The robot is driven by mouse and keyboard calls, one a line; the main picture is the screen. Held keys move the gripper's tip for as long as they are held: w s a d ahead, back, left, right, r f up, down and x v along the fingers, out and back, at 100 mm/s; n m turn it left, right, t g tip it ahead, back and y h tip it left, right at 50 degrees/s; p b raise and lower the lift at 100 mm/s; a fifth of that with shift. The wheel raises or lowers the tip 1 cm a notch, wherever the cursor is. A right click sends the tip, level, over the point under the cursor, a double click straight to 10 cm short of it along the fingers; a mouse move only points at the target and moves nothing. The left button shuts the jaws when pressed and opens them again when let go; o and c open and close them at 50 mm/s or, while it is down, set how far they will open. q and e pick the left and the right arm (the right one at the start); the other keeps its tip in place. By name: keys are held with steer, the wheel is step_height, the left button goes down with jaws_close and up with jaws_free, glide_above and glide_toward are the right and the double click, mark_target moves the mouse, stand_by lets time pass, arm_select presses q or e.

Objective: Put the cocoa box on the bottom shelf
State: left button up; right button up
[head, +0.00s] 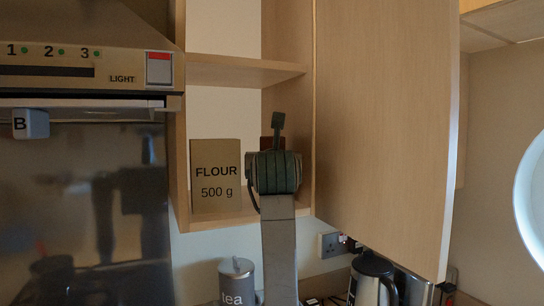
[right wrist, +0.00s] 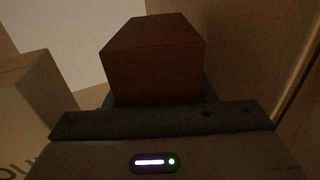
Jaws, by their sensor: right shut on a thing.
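The cocoa box, a dark red-brown box (right wrist: 152,58), is ahead of my right gripper (right wrist: 158,108) in the right wrist view. My right gripper is shut on it. In the head view only a small part of the box (head: 266,146) shows behind my right wrist, which reaches into the open cupboard. The bottom shelf (head: 208,220) is the cupboard's lower board. The box is inside the lower compartment, right of the flour. Its underside is hidden, so I cannot tell whether it touches the shelf. No label on it is readable. My left gripper is out of view.
A flour box (head: 215,180) stands on the bottom shelf at left, close beside my right gripper in the wrist view (right wrist: 35,105). A middle shelf (head: 240,70) is above. The open cupboard door (head: 385,130) is at right. A tea tin (head: 237,280) and kettle (head: 370,280) stand below.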

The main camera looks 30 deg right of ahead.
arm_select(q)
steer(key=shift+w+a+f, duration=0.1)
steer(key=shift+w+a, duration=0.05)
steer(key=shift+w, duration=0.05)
arm_select(e)
steer(key=shift+f, duration=0.15)
steer(key=o, duration=1.2)
steer(key=shift+s, duration=0.1)
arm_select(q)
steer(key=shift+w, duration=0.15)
arm_select(e)
steer(key=shift+s+a, duration=0.15)
steer(key=shift+s, duration=0.05)
arm_select(q)
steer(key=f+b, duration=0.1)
steer(key=b, duration=0.1)
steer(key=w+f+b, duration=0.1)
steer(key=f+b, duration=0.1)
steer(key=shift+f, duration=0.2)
arm_select(e)
steer(key=v, duration=1.1)
steer(key=shift+s+a, duration=0.15)
steer(key=shift+s, duration=0.1)
